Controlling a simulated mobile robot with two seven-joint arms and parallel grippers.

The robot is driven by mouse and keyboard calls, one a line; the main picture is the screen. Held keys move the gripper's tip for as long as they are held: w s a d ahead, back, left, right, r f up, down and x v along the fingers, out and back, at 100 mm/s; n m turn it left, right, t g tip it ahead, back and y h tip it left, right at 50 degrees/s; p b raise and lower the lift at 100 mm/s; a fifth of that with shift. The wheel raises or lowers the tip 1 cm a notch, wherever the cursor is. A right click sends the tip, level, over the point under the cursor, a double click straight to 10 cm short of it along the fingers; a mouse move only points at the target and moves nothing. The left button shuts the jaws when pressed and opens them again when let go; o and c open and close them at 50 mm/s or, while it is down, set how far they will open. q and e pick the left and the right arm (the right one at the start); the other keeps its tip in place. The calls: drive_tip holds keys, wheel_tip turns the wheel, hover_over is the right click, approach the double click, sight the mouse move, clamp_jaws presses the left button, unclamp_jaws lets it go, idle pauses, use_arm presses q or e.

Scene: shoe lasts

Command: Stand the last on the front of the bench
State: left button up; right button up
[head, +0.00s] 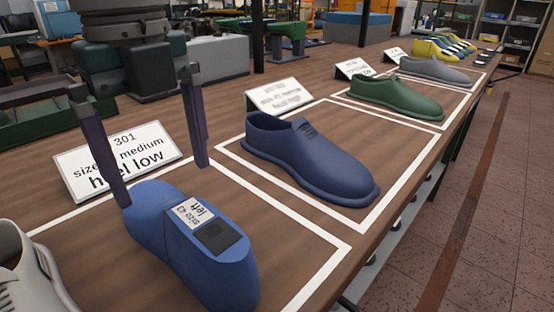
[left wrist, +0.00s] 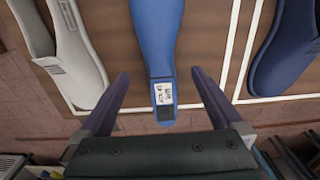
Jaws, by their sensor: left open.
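The blue last (head: 195,240) stands on the bench (head: 300,85) inside a white outlined box, near the front left in the head view. Its top carries a label reading size 43 left and a dark square. My left gripper (head: 160,180) is open, with its two fingers apart above and around the last's far part. In the left wrist view the last (left wrist: 157,45) lies between the open fingers (left wrist: 160,85), with a gap on each side. I see no contact. My right gripper is not in view.
A card (head: 118,160) reading 301, size medium, heel low stands behind the last. A dark blue shoe (head: 310,160) is in the box to the right, a green shoe (head: 395,95) beyond. A pale shoe (head: 28,270) is at left. The bench edge drops to a tiled floor (head: 490,200).

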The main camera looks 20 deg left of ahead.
sight(168, 206)
use_arm(q)
drive_tip(key=f, duration=0.2)
drive_tip(key=s+f, duration=0.1)
drive_tip(key=f, duration=0.2)
drive_tip(key=f+b, duration=0.1)
drive_tip(key=f, duration=0.3)
drive_tip(key=shift+w+d+f, duration=0.15)
drive_tip(key=shift+w+f, duration=0.1)
drive_tip(key=shift+w, duration=0.05)
clamp_jaws()
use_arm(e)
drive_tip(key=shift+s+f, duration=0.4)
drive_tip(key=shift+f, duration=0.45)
use_arm(q)
drive_tip(key=shift+r, duration=0.1)
